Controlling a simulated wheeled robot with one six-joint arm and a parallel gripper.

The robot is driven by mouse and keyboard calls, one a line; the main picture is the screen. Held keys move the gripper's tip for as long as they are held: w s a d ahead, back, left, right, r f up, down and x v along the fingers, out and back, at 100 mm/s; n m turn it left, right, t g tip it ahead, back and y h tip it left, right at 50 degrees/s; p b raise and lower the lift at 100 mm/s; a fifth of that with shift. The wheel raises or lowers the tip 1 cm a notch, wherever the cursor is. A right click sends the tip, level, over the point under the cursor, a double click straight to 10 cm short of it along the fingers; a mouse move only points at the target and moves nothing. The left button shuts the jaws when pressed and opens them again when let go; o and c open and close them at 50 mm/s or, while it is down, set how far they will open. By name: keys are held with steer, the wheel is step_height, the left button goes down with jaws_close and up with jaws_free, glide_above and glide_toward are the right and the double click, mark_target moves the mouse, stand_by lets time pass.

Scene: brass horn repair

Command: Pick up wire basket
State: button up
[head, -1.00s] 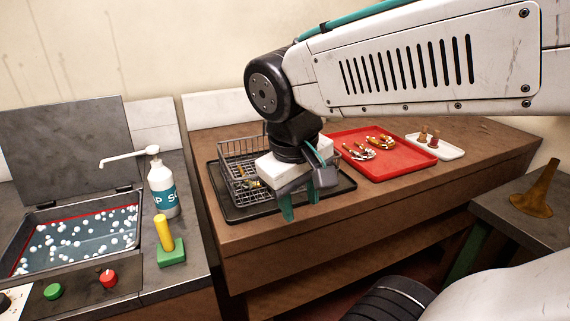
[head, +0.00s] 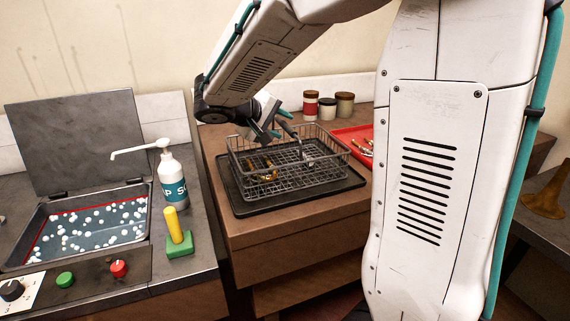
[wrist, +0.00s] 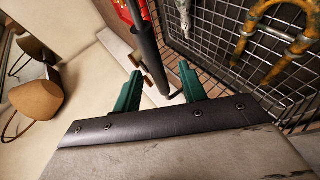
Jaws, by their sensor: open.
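The wire basket (head: 318,172) sits on a black tray on the brown bench in the head view, with brass parts (head: 262,168) inside. Its mesh (wrist: 225,45) fills the upper right of the wrist view. A dark handle-like bar (wrist: 145,40) runs along the basket's side there and ends between my fingers in the picture. My gripper (head: 266,130) is at the basket's far side, tilted; its green fingers (wrist: 160,88) are open. I cannot tell whether they touch the bar or mesh. My arm hides part of the area behind.
The black tray (head: 240,205) lies under the basket. Several jars (head: 327,108) stand behind it. A red tray (head: 352,133) is to the right, partly hidden by my arm. At left are a soap bottle (head: 173,180), a yellow-handled green stamp (head: 178,240) and an open bath (head: 80,228).

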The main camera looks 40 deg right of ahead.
steer(key=x, duration=0.4)
steer(key=shift+w+d, duration=0.1)
steer(key=shift+d, duration=0.1)
jaws_close()
steer(key=shift+r, duration=0.15)
